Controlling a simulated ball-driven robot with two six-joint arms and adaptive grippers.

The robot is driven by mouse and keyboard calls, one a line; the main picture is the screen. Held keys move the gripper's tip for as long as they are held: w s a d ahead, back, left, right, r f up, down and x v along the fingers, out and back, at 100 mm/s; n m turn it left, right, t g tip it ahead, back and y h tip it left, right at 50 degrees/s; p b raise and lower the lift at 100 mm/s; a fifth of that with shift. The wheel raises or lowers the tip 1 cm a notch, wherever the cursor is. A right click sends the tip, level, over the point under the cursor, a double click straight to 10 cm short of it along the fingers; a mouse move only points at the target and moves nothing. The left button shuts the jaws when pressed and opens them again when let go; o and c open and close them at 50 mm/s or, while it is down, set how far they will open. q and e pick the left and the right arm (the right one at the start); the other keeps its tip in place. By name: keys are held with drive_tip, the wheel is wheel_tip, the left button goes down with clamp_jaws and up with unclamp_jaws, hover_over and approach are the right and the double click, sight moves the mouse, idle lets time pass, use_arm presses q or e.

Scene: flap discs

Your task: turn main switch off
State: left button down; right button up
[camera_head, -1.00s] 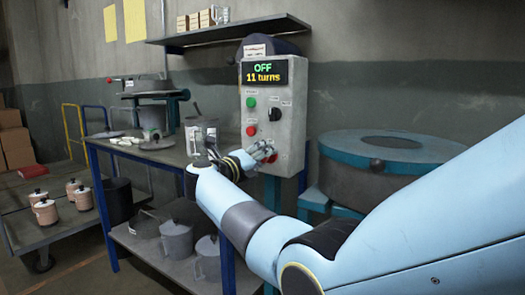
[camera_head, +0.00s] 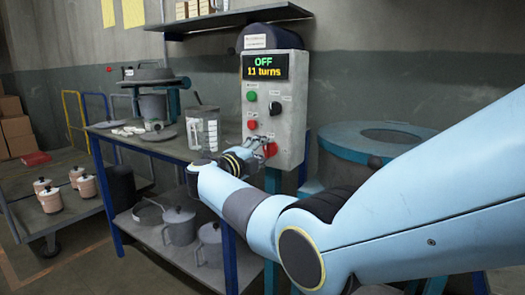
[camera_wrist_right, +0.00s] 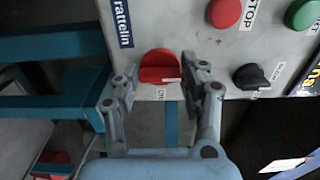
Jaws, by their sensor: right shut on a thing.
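The main switch is a red rotary knob (camera_head: 270,150) low on the grey control box (camera_head: 287,120). In the right wrist view the red knob (camera_wrist_right: 160,62) has a ridge lying across the picture, with small white labels beside it. My right gripper (camera_head: 259,150) is at the knob in the head view. Its two fingers (camera_wrist_right: 161,84) stand on either side of the knob in the wrist view and are shut on it. The box's display (camera_head: 264,67) reads "OFF" and "11 turns". My left gripper is not in view.
The box also carries a green button (camera_head: 251,96), a red stop button (camera_head: 252,125) and a black selector (camera_head: 275,108). A round drum machine (camera_head: 375,140) stands to the right.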

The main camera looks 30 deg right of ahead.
drive_tip(key=shift+a, duration=0.1)
drive_tip(key=o, duration=1.2)
drive_tip(key=v, duration=0.7)
drive_tip(key=shift+a, duration=0.25)
